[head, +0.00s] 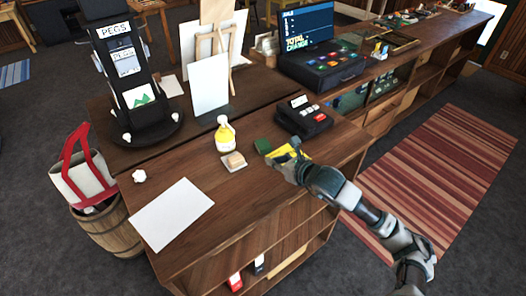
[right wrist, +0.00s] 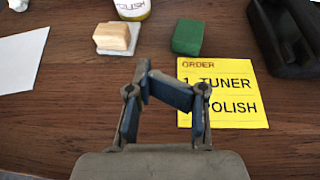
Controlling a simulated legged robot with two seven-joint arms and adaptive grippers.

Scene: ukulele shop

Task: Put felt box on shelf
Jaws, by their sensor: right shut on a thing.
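A small green block (right wrist: 187,37), with no readable label, lies on the wooden counter; it also shows in the head view (head: 262,146). I cannot tell for sure that it is the felt box. My right gripper (right wrist: 172,92) is in front of it and apart from it, beside the yellow order card (right wrist: 230,82). In the head view the right gripper (head: 294,158) hides part of the card. The open shelf (head: 290,252) is under the counter's front. My left gripper is not in view.
A black card terminal (head: 303,118) stands behind. White paper (head: 172,213) lies at left. A red packet (head: 235,281) is on the shelf.

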